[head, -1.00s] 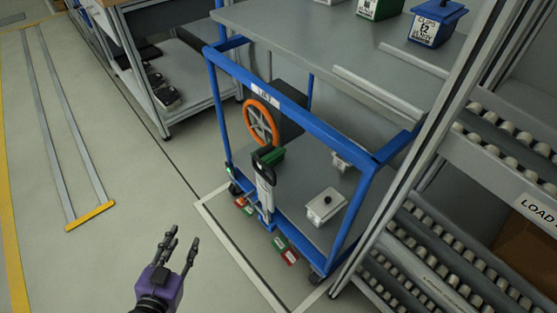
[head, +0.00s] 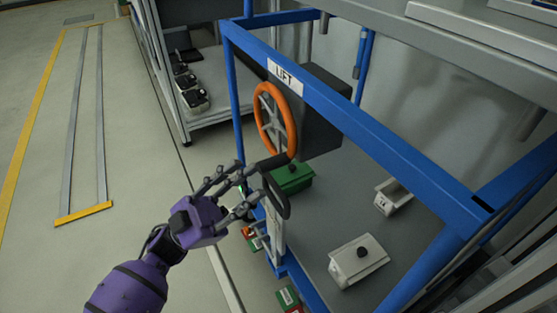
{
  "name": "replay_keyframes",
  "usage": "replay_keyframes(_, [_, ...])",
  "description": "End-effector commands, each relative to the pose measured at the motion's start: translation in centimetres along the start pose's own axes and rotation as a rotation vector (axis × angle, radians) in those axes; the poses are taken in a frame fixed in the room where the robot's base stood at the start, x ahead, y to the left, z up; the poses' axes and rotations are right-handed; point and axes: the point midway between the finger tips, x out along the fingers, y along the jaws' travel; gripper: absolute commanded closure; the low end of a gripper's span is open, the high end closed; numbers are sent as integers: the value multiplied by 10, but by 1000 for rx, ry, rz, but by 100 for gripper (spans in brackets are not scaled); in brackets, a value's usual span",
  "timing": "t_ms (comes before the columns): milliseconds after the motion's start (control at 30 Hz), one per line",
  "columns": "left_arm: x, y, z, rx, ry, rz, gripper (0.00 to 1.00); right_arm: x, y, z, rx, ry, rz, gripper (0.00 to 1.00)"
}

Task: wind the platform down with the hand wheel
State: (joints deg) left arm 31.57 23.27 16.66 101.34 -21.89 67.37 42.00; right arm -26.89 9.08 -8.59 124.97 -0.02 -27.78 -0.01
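The hand wheel (head: 290,122) has an orange rim and pale spokes. It is mounted on a dark box under the blue top bar labelled LIFT (head: 286,75). A dark crank grip (head: 270,163) sticks out at the wheel's lower edge. My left gripper (head: 240,188), purple with grey fingers, is just left of this grip. Its fingers are spread and point toward the grip; I cannot tell whether they touch it. The platform (head: 455,62) is a grey deck at the upper right, above the blue frame. My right gripper is not in view.
A black loop handle (head: 277,195) on an upright grey lever stands right beside my fingers. Green (head: 290,178) and white boxes (head: 358,262) sit on the lower deck. A grey shelf (head: 210,112) stands behind. The floor at left is clear.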

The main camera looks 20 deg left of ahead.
Motion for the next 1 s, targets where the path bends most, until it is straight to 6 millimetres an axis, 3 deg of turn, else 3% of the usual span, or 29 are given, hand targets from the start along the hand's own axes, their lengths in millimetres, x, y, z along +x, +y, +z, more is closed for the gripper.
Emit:
replay_keyframes(200, [39, -1, -3, 4, 4, -1, 64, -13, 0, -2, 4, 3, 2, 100])
replay_keyframes(400, [62, -1, -1, 3, 2, -2, 64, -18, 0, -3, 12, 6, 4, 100])
replay_keyframes(767, [68, 0, 0, 3, -1, -3, 64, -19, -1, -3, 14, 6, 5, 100])
replay_keyframes(1000, [68, 0, 0, 2, -1, -2, 95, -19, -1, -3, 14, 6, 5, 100])
